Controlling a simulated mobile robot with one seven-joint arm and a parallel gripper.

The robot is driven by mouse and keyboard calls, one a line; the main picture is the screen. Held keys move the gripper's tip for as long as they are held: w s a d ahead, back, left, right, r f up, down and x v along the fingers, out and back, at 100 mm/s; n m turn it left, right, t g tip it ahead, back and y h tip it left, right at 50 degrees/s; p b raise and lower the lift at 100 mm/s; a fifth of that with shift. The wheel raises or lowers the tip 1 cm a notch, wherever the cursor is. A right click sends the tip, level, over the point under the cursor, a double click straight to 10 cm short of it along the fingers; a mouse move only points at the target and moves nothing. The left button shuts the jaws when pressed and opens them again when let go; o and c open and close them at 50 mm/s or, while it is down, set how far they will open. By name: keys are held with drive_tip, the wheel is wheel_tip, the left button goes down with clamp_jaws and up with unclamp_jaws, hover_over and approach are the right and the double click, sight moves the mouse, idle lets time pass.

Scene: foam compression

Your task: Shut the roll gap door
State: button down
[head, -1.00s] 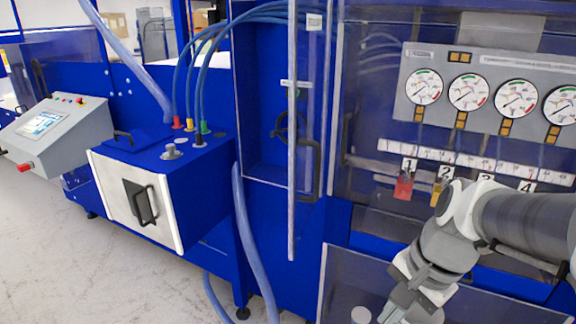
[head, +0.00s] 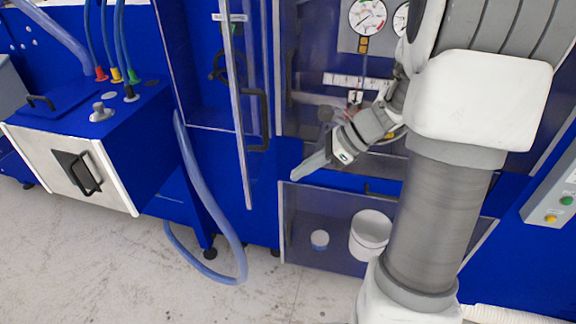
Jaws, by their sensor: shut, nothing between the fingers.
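A tall clear door with a pale vertical edge (head: 237,110) and a black bar handle (head: 263,120) is left of centre in the head view. I take it as the roll gap door. A dark handwheel (head: 219,66) shows behind it. Its pale edge reaches below the blue frame, so it looks swung out, but I cannot tell how far. My gripper (head: 300,175) is shut and empty, pointing left and down. It is right of and below the black handle, apart from it.
A blue box with a white front (head: 75,165) stands at left, hoses rising from it. A blue hose (head: 205,190) hangs left of the door. Right of the door are gauges (head: 368,17) and a low clear panel with a white bucket (head: 371,232) behind. Open floor (head: 120,270) lies in front.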

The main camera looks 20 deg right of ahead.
sight(249, 192)
drive_tip(key=x, duration=0.3)
drive_tip(key=a+r+x, duration=0.1)
drive_tip(key=x, duration=0.6)
drive_tip(key=shift+w+a+r+p, duration=0.25)
drive_tip(key=shift+w+r+p, duration=0.1)
drive_tip(key=shift+w, duration=0.05)
drive_tip(key=shift+w+a, duration=0.2)
drive_tip(key=shift+a, duration=0.15)
drive_tip(key=shift+w+a, duration=0.1)
